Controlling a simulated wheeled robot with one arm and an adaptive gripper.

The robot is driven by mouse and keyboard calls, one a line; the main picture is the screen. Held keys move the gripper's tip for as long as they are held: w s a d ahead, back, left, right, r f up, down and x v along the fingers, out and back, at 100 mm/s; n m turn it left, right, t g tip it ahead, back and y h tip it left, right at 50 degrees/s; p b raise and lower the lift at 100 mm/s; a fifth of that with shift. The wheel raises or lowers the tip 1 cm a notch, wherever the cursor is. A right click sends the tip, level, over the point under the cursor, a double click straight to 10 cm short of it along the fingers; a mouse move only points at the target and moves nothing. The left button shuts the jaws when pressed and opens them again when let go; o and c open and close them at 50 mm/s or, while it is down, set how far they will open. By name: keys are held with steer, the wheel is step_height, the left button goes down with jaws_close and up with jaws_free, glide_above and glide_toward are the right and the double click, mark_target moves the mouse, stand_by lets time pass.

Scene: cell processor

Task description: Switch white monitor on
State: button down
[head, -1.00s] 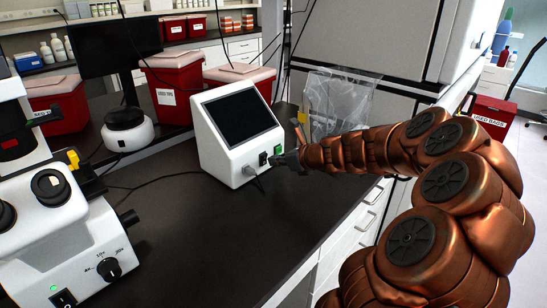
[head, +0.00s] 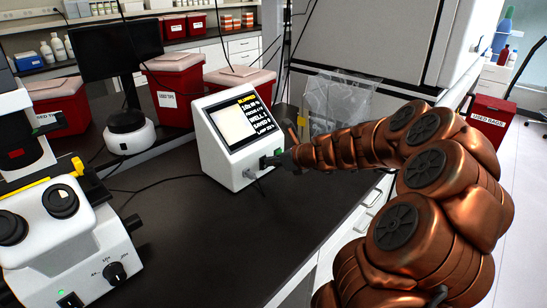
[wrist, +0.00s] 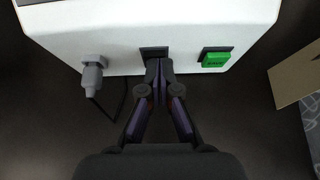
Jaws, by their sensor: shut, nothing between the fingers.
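The white monitor (head: 222,150) stands on the dark bench, and its screen (head: 240,121) is lit with white and yellow text. In the wrist view, its white front panel (wrist: 120,35) carries a grey plug (wrist: 94,75) at left, a black switch (wrist: 154,52) in the middle and a green button (wrist: 215,59) at right. My gripper (wrist: 159,64) is shut and empty, with its fingertips at the black switch, partly hiding it. I cannot tell whether they touch. In the head view, my gripper (head: 270,160) reaches the lower front of the monitor from the right.
A white microscope (head: 70,235) stands at the left. Red bins (head: 180,90) and a dark screen (head: 110,48) are behind the monitor. A clear bag (head: 335,100) hangs to the right. The bench (head: 200,235) in front is mostly clear, with cables behind.

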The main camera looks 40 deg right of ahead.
steer(key=shift+b, duration=0.4)
steer(key=shift+r, duration=0.1)
steer(key=shift+r+p, duration=0.8)
steer(key=shift+p, duration=0.2)
steer(key=shift+s, duration=0.5)
steer(key=s, duration=0.2)
steer(key=s+d, duration=0.1)
steer(key=shift+s+d+r+p, duration=0.1)
steer(key=shift+s+r+p, duration=0.05)
steer(key=shift+s+p, duration=0.25)
steer(key=s+d+r, duration=0.1)
steer(key=s+r, duration=0.5)
steer(key=shift+d+r+b, duration=0.15)
steer(key=shift+r+b, duration=0.1)
steer(key=shift+b, duration=0.2)
